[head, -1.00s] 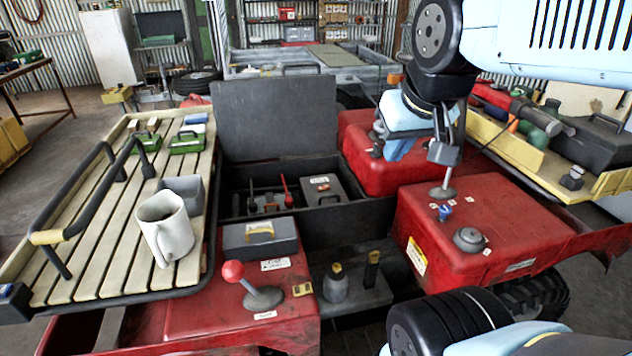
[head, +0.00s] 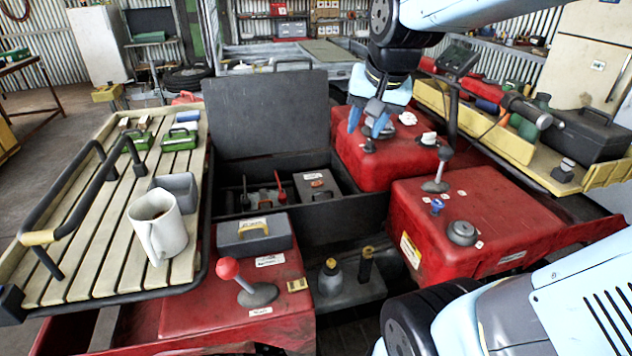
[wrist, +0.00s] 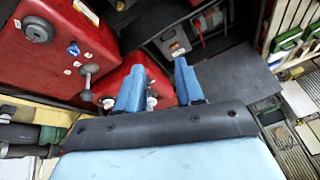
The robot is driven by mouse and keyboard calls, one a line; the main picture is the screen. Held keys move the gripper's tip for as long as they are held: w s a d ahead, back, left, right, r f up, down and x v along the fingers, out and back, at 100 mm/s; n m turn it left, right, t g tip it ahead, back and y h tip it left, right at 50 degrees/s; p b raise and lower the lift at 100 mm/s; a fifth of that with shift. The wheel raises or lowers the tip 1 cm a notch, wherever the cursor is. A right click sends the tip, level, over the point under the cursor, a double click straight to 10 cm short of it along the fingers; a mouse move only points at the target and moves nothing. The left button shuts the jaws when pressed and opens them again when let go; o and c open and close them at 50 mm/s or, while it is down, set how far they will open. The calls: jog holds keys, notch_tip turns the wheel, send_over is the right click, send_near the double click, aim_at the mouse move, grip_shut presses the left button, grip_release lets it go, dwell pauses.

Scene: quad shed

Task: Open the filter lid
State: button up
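My gripper (head: 368,128) is open and empty, fingers pointing down above the rear red housing (head: 345,150). Its two blue fingers stand apart in the wrist view (wrist: 160,75). No part is readably marked as the filter lid. A grey lidded box with a yellow handle (head: 254,233) sits on the front red housing. A dark grey box with a handle and a reddish label (head: 318,184) lies in the open black bin (head: 350,222), and shows in the wrist view (wrist: 175,42). The bin's large black lid (head: 262,115) stands raised. My gripper is right of both boxes, touching neither.
A red-knobbed lever (head: 228,268) and a grey-knobbed lever (head: 440,170) stick up. A slatted rack (head: 95,235) at left carries a mug (head: 157,226) and a black rail. A yellow tray (head: 590,178) with tools is at right.

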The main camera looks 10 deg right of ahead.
jog(key=w+f+m, duration=0.3)
jog(key=w+m, duration=0.1)
jog(key=w, duration=0.5)
jog(key=m+g, duration=0.3)
jog(key=m, duration=0.7)
send_over(323, 192)
jog(key=s, duration=0.3)
notch_tip(323, 192, down, 20)
jog(key=w+f, duration=0.1)
jog(key=f, duration=0.3)
jog(key=w+f, duration=0.1)
jog(key=f, duration=0.4)
jog(key=w+f, duration=0.1)
jog(key=f, duration=0.3)
jog(key=shift+f, duration=0.35)
jog(key=shift+c, duration=0.2)
grip_shut()
